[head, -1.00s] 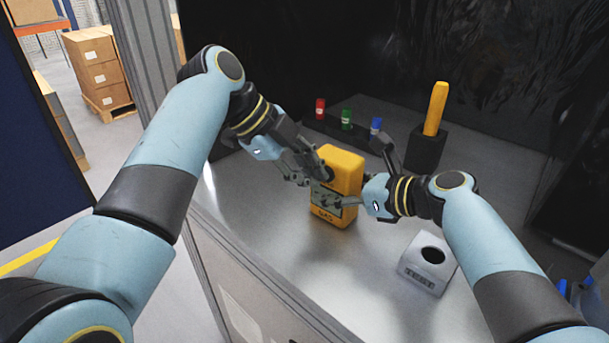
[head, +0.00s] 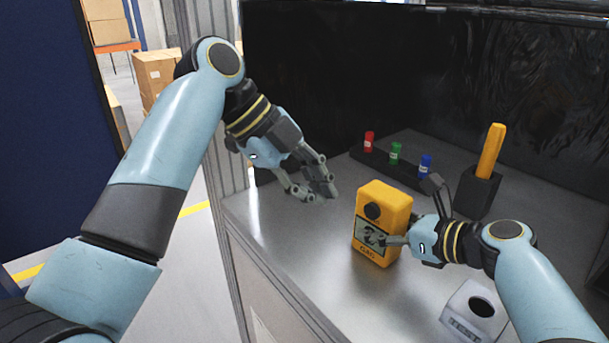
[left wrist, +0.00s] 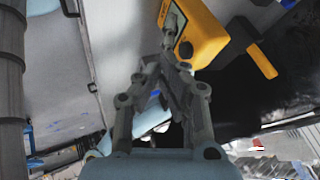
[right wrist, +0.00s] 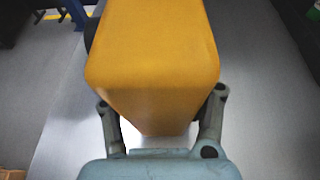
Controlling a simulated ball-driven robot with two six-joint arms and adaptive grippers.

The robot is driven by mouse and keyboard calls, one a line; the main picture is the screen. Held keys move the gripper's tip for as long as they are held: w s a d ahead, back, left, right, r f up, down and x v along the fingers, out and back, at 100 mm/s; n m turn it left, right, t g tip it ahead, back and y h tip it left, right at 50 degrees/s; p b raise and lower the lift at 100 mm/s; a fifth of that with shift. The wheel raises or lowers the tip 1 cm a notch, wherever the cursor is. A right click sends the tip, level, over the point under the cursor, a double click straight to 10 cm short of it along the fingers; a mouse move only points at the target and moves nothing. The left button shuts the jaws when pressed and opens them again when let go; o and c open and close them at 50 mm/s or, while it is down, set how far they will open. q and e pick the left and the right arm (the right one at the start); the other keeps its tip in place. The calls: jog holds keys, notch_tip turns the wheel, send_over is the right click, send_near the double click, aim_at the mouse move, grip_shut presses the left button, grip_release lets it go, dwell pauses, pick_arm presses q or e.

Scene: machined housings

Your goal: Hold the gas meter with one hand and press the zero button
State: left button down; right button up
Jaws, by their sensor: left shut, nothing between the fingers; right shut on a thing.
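The gas meter (head: 392,203) is a yellow box standing upright on the metal bench, with a round black knob (head: 373,211), a grey screen (head: 370,233) and lettering on its front. My right gripper (head: 408,224) is shut on it from the right; the right wrist view shows the yellow body (right wrist: 155,60) between its fingers. My left gripper (head: 318,194) is shut and empty, in the air to the left of the meter and apart from it. In the left wrist view its fingers (left wrist: 168,62) meet below the meter (left wrist: 208,42). I cannot make out a separate zero button.
Behind the meter, a black rack (head: 382,167) holds a red, a green and a blue vial. A black holder (head: 476,193) with a yellow tool (head: 491,150) stands at the right. A silver block (head: 462,318) with a hole is at front right. The bench left of the meter is clear.

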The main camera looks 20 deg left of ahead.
jog(key=shift+f, duration=0.1)
pick_arm(q)
jog(key=v, duration=0.3)
pick_arm(e)
jog(key=shift+d, duration=0.1)
jog(key=o, duration=1.5)
jog(key=shift+w, duration=0.1)
